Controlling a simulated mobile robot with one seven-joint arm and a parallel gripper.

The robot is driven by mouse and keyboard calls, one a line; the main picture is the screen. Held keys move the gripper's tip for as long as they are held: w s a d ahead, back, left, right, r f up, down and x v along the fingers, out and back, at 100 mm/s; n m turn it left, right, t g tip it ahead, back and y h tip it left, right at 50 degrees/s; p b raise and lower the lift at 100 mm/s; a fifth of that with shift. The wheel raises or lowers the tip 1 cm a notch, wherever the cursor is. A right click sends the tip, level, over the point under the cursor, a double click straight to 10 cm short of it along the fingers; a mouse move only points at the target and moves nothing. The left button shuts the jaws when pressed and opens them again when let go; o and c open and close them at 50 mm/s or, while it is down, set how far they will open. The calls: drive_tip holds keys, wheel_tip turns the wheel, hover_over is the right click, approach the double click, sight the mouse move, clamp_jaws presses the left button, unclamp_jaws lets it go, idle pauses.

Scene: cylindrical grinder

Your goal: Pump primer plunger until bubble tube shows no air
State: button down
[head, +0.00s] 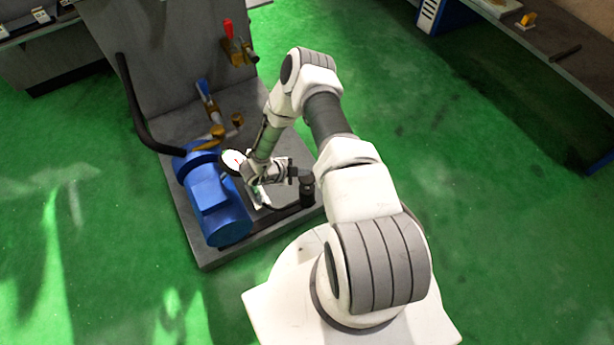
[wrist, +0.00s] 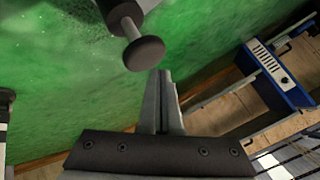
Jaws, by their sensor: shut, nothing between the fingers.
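In the wrist view a dark round knob on a short metal rod, which looks like the primer plunger (wrist: 145,53), comes out of a dark body at the top. My gripper (wrist: 162,73) is shut and empty, its fingertips just beside the knob; I cannot tell whether they touch. In the head view my gripper (head: 292,175) is beside the dark upright fitting (head: 307,188) at the plate's right edge. A greenish clear tube (head: 266,141), probably the bubble tube, stands behind my wrist and is partly covered by my arm. Air inside it cannot be made out.
A blue motor (head: 213,205) and a white-faced gauge (head: 232,161) are left of my gripper. A blue-handled valve (head: 204,91) and a red lever (head: 228,30) are farther back. A workbench (head: 560,62) stands at the right; green floor between is clear.

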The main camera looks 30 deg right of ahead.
sight(304, 178)
drive_tip(key=shift+f, duration=0.15)
drive_tip(key=shift+f, duration=0.25)
drive_tip(key=shift+f, duration=1.65)
idle(1.6)
drive_tip(key=shift+r+p, duration=1.4)
drive_tip(key=shift+r, duration=0.65)
drive_tip(key=shift+r+p, duration=2)
drive_tip(key=shift+r, duration=0.5)
